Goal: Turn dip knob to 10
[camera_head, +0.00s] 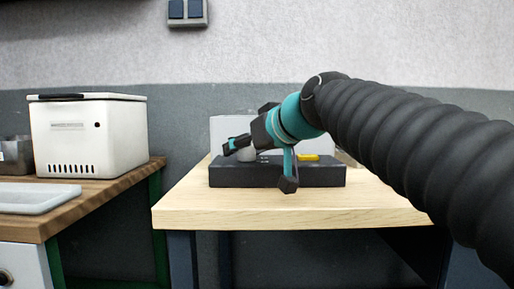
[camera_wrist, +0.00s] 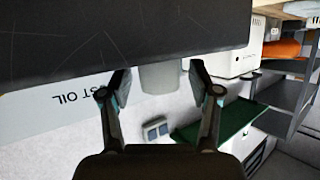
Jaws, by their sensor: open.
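A dark, low box (camera_head: 325,176) lies on the wooden table, and its black face fills the top of the wrist view (camera_wrist: 110,35). A light grey cylindrical knob (camera_head: 247,155) stands on its left part. The knob also shows in the wrist view (camera_wrist: 162,79). My gripper (camera_head: 236,147) is low over the box at the knob. In the wrist view my gripper (camera_wrist: 160,69) is open, one finger on each side of the knob, with gaps visible. The knob's scale marks and pointer cannot be read.
A yellow part (camera_head: 309,157) is on the box to the right. A pale board (camera_head: 230,127) stands behind it. A white bin (camera_head: 88,135) and a grey tray (camera_head: 35,197) sit on the left bench. The pale table top (camera_head: 190,208) is clear around the box.

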